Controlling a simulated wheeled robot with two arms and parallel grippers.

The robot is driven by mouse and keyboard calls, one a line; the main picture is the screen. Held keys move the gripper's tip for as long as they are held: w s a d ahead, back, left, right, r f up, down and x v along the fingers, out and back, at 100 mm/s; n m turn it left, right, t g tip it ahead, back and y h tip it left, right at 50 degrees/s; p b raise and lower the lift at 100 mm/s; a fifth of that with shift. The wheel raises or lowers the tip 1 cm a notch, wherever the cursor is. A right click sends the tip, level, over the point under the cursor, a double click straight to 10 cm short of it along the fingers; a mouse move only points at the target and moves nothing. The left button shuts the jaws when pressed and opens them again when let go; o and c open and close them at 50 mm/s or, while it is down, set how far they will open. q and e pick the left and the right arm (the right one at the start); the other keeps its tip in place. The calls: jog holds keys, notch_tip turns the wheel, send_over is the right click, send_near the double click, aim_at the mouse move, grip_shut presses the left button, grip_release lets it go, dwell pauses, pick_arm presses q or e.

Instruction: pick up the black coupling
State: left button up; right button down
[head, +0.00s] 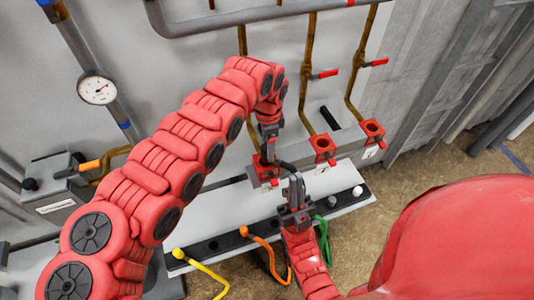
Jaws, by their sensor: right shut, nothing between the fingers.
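My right gripper (293,180) reaches up from the bottom over the front of the pale ledge, shut and empty. A dark curved piece shows around its tips; I cannot tell whether it is finger or coupling. No black coupling stands out clearly; the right gripper hides part of the black strip between the orange coupling (244,231) and the green coupling (320,220). My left gripper (267,150) points down from the upper left, just above the left red socket block (263,172); whether its fingers are open is unclear.
A black strip (210,245) runs along the ledge front, with a yellow coupling (178,253) at left and a white knob (357,190) at right. Red socket blocks (322,147) (372,130) stand behind. A short black bar (330,118) lies between pipes. A gauge (98,88) is at left.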

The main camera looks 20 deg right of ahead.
aim_at(266, 155)
pick_arm(q)
jog(key=shift+f+p, duration=0.25)
jog(key=shift+p, duration=0.15)
jog(key=f, duration=0.1)
jog(key=f+p, duration=0.2)
jog(key=shift+a+f, duration=0.25)
jog(key=shift+f, duration=0.15)
jog(key=shift+w+f, duration=0.1)
jog(key=shift+f, duration=0.35)
grip_shut()
